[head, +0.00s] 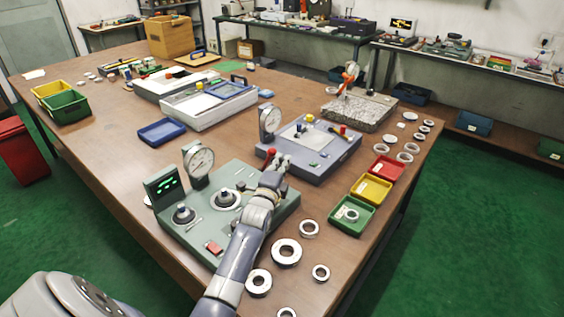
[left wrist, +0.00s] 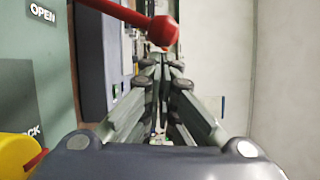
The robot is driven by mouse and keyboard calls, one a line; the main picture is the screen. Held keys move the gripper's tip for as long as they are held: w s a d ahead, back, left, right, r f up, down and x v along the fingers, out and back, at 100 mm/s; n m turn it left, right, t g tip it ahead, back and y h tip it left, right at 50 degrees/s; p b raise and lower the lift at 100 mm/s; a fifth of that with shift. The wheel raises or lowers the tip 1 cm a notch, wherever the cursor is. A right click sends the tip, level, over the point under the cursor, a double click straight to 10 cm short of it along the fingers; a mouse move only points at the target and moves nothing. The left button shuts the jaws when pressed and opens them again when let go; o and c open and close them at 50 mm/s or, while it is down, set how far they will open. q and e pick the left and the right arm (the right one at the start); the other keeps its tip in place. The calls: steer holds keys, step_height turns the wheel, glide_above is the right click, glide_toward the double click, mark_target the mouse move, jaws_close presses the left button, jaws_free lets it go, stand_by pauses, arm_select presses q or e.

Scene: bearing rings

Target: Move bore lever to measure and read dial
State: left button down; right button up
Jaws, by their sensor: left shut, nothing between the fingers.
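The bore lever shows as a red ball knob (head: 271,153) at the back right corner of the green gauge base (head: 225,232). In the left wrist view its red knob (left wrist: 162,30) and rod reach in from the upper left. My left gripper (head: 280,162) is at the knob in the head view. In the left wrist view its closed fingertips (left wrist: 160,62) are just below the knob, empty; I cannot tell if they touch it. A round dial (head: 198,160) stands on the green base; its reading is too small to make out. My right gripper is not in view.
A dark box with green lit marks (head: 164,185) stands beside the dial. A grey gauge base (head: 330,160) with another dial (head: 269,120) is behind. Steel rings (head: 287,252) and red, yellow and green bins (head: 351,222) lie to the right. An OPEN label (left wrist: 42,12) shows on green.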

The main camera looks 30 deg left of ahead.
mark_target(268, 153)
arm_select(q)
steer(key=shift+r, duration=0.1)
steer(key=shift+a+r+n+p, duration=0.4)
steer(key=shift+a+r+p, duration=0.1)
steer(key=shift+p, duration=0.4)
steer(key=a+r+n+p, duration=0.1)
steer(key=p, duration=0.1)
steer(key=a+r+n+g+p, duration=0.1)
steer(key=a+p, duration=0.1)
steer(key=a+r+n+p, duration=0.1)
steer(key=shift+w+a+g+h+p, duration=0.2)
steer(key=shift+a+g+h+p, duration=0.15)
steer(key=shift+g+h+p, duration=0.05)
steer(key=a+n+h, duration=0.1)
steer(key=a+n, duration=0.2)
steer(key=a, duration=0.3)
steer(key=shift+w+a+n+g, duration=0.25)
steer(key=shift+a+n+g, duration=0.05)
steer(key=shift+a+g, duration=0.1)
